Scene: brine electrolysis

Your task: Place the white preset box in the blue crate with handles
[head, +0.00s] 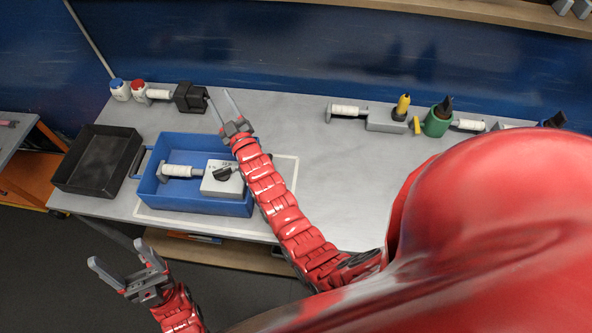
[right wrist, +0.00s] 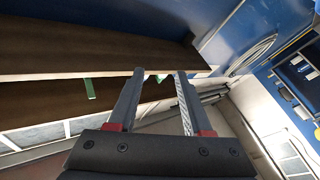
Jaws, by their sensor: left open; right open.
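The white preset box (head: 218,183), with a black knob on top, sits inside the blue crate with handles (head: 200,206), in its right part. My right forearm covers some of the crate's right side and the box's right edge. My right gripper (head: 219,100) is open and empty beyond the crate's far edge, apart from the box. It also shows open in the right wrist view (right wrist: 160,76), with nothing between its fingers. My left gripper (head: 117,254) is open and empty, in front of the table's near left edge.
A white cylindrical part (head: 180,171) lies in the crate's left part. An empty black tray (head: 99,160) stands left of the crate. Jars with blue and red lids (head: 129,90) and a black block (head: 190,97) stand at the back. Several tools line the back right. The table's middle is clear.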

